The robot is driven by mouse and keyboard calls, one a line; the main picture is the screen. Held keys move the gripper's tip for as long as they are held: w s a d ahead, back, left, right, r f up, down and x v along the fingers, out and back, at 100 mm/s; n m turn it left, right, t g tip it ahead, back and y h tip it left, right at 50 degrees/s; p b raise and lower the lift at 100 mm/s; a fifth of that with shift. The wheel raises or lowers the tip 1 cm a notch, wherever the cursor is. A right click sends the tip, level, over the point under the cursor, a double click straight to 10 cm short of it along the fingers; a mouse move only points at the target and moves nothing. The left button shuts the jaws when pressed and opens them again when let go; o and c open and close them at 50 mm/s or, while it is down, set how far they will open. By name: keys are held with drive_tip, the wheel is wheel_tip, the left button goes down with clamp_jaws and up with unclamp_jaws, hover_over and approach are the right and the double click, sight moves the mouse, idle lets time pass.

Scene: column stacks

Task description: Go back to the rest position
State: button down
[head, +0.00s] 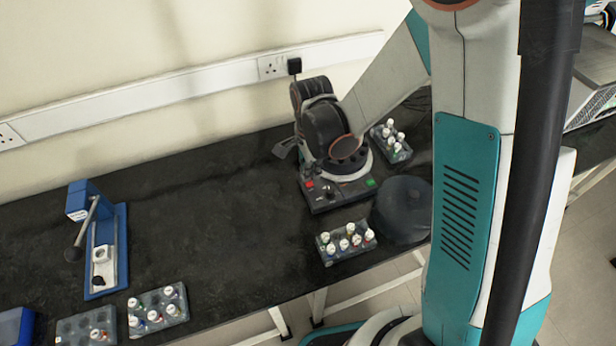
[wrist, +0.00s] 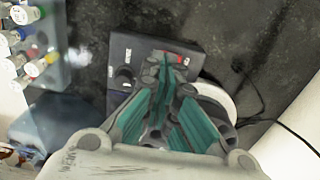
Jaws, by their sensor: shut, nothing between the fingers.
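My gripper (wrist: 167,66) shows in the wrist view with its teal-padded fingers drawn together at the tips and nothing held between them. It is above a dark device (wrist: 135,55) with a red switch. A white round part (wrist: 218,98) shows beside the fingers. In the head view my arm reaches from the right over the bench, with its dark wrist in front of a device (head: 325,200) with red and green buttons. The fingertips cannot be made out clearly there. A rack (wrist: 62,70) with several capped vials is at the left of the wrist view.
On the dark bench (head: 200,200) stand a blue hand press (head: 107,250), vial racks (head: 160,312) (head: 345,243) (head: 397,148) (head: 85,332) and a dark round object (head: 402,205) by the front edge. A cable (wrist: 262,105) lies near the device. The bench middle is clear.

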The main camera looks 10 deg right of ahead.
drive_tip(key=shift+r+p, duration=0.3)
drive_tip(key=shift+r, duration=0.4)
drive_tip(key=shift+d+r, duration=0.1)
drive_tip(key=shift+r, duration=0.3)
drive_tip(key=s+d+r+n+t, duration=0.3)
drive_tip(key=s+d+r+n, duration=0.2)
drive_tip(key=r, duration=0.5)
drive_tip(key=s+d+r+n+t, duration=0.4)
drive_tip(key=s+d+r+n, duration=0.1)
drive_tip(key=s+r+n, duration=0.4)
drive_tip(key=shift+s+r+n, duration=0.2)
drive_tip(key=shift+r+n, duration=0.7)
drive_tip(key=shift+r, duration=0.05)
